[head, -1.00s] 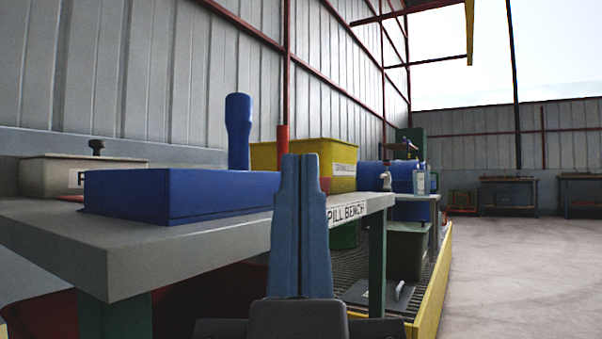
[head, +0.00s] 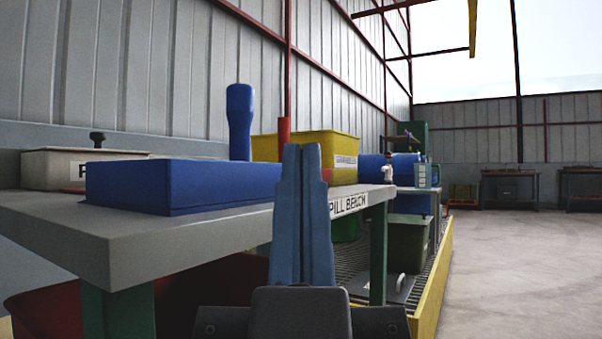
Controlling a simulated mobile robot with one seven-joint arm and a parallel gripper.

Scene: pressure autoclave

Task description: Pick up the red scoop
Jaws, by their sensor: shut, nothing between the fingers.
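My gripper (head: 302,148) points up in front of the spill bench (head: 180,225), with its two blue fingers pressed together and nothing between them. A bright red upright piece (head: 284,130) shows just behind and left of the fingertips. A small red patch (head: 327,174) shows right of the fingers, in front of the yellow bin. Either may be part of the red scoop. My fingers hide what lies between them, so I cannot tell whether they belong together.
A large blue box (head: 180,187) lies on the bench, with a blue upright cylinder (head: 240,125) behind it. A lidded beige box (head: 60,170) stands at left. A yellow bin (head: 345,147) stands behind my fingers. The concrete floor (head: 510,265) at right is clear.

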